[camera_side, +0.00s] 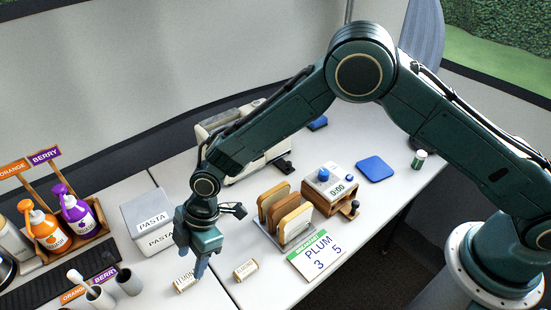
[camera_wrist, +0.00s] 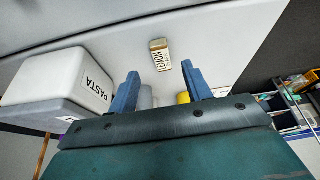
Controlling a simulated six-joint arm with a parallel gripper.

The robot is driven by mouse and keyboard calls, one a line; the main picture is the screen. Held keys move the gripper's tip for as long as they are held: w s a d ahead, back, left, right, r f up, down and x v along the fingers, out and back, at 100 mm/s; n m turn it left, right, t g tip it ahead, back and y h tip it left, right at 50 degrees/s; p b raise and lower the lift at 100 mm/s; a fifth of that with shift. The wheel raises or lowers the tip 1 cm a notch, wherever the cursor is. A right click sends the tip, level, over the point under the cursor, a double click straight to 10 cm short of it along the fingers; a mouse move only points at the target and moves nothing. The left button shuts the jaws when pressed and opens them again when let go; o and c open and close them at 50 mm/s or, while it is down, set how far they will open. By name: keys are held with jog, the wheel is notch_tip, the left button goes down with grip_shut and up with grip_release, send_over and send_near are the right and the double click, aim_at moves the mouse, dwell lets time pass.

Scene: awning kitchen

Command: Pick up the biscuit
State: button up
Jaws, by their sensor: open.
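Two small cream-and-tan labelled blocks lie on the white table in the side view, and I cannot tell for certain which is the biscuit. The left block (camera_side: 186,281) lies just below my gripper (camera_side: 193,266). The right block (camera_side: 245,270) lies a little to its right. My gripper points down, open. In the wrist view, the two blue fingers of my gripper (camera_wrist: 160,80) stand apart with nothing between them. One labelled block (camera_wrist: 160,55) shows just past their tips, between them across the picture. The other block is not seen there.
A white PASTA box (camera_side: 148,224) stands close behind and left of my gripper. To the right are a rack of tan slices (camera_side: 285,215), a PLUM card (camera_side: 318,256) and a timer box (camera_side: 331,190). Bottles (camera_side: 77,214) and cups (camera_side: 100,297) stand left.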

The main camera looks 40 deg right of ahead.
aim_at(187, 278)
jog(key=shift+f, duration=0.1)
jog(key=shift+x, duration=2.5)
jog(key=shift+s+a, duration=0.1)
jog(key=shift+s, duration=0.05)
jog(key=c, duration=1.1)
jog(key=shift+o, duration=0.2)
jog(key=shift+r, duration=0.2)
notch_tip(187, 278, up, 20)
jog(key=shift+f, duration=0.15)
